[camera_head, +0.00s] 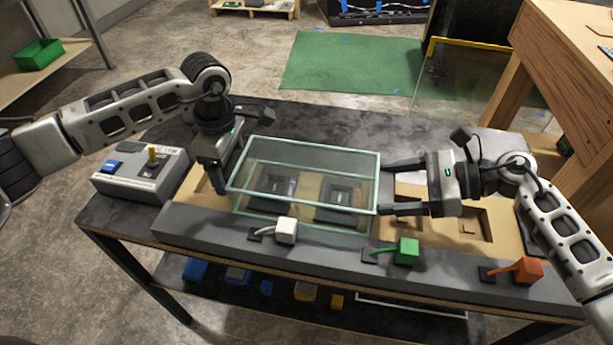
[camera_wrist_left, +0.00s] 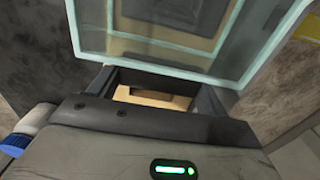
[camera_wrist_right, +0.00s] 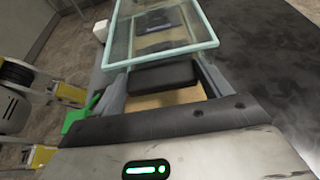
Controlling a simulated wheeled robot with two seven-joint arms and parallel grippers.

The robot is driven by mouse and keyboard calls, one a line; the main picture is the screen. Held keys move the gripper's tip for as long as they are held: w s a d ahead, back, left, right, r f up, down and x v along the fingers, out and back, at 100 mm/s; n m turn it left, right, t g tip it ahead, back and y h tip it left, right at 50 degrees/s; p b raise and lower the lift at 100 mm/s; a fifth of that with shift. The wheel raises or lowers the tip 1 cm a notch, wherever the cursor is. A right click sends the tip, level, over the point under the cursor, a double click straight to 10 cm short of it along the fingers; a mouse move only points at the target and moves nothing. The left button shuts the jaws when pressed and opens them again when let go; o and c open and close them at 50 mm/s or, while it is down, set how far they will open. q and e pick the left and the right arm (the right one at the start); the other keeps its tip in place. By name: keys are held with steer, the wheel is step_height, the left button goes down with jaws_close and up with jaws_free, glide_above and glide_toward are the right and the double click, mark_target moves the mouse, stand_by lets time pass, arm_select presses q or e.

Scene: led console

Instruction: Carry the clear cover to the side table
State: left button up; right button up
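The clear cover (camera_head: 303,150), a see-through box with pale green edges, stands over two dark modules in the middle of the workbench. It also shows ahead of the fingers in the left wrist view (camera_wrist_left: 165,52) and the right wrist view (camera_wrist_right: 207,45). My left gripper (camera_head: 230,172) is at the cover's left end, fingers apart. My right gripper (camera_head: 383,188) is at its right end, fingers apart and pointing at it. Nothing is clamped between either pair of fingers; whether the tips touch the cover is unclear. A wooden table (camera_head: 570,60) stands at the right, probably the side table.
White (camera_head: 287,230), green (camera_head: 407,250) and orange (camera_head: 528,269) plugs line the bench's front strip. A grey control box (camera_head: 142,176) with a yellow lever sits at the left. The dark bench top (camera_head: 330,121) behind the cover is clear.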

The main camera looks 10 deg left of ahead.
arm_select(q)
steer(key=shift+c, duration=0.9)
arm_select(e)
steer(key=shift+c, duration=0.9)
arm_select(q)
steer(key=shift+r, duration=0.15)
arm_select(e)
steer(key=shift+r, duration=0.15)
